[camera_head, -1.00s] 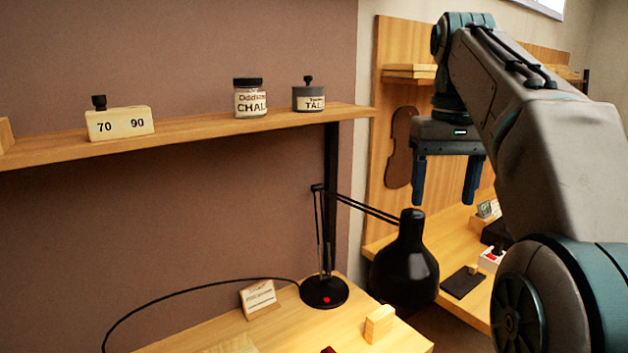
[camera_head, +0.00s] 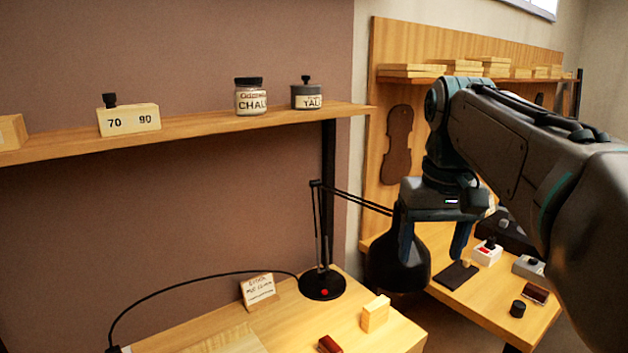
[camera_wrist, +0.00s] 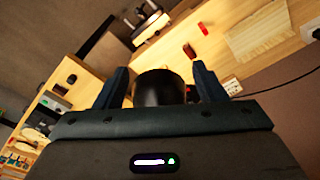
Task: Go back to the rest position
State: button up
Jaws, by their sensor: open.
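My gripper (camera_head: 432,245) points down with its two fingers spread and nothing between them. In the head view it overlaps the black desk lamp's shade (camera_head: 388,268), which is partly hidden behind it. In the wrist view the gripper (camera_wrist: 162,82) is open, and the dark round lamp shade (camera_wrist: 160,88) shows between and beyond the fingers. I cannot tell the exact distance between the fingers and the shade. My arm comes in from the right side of the head view.
A wooden shelf (camera_head: 220,125) holds a chalk jar (camera_head: 250,97), a talc tin (camera_head: 307,95) and a 70/90 block (camera_head: 130,120). The bench (camera_head: 250,325) below bears the lamp base (camera_head: 322,285), a card (camera_head: 258,290) and a wooden block (camera_head: 375,313). A second bench (camera_head: 475,300) stands behind at right.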

jog(key=s+a+f+t, duration=0.1)
jog(key=s+f, duration=0.5)
jog(key=f, duration=0.4)
jog(key=s+a+f+t, duration=0.1)
jog(key=s+f, duration=0.4)
jog(key=f, duration=0.4)
jog(key=shift+s+a+f, duration=0.3)
jog(key=shift+s+f, duration=0.05)
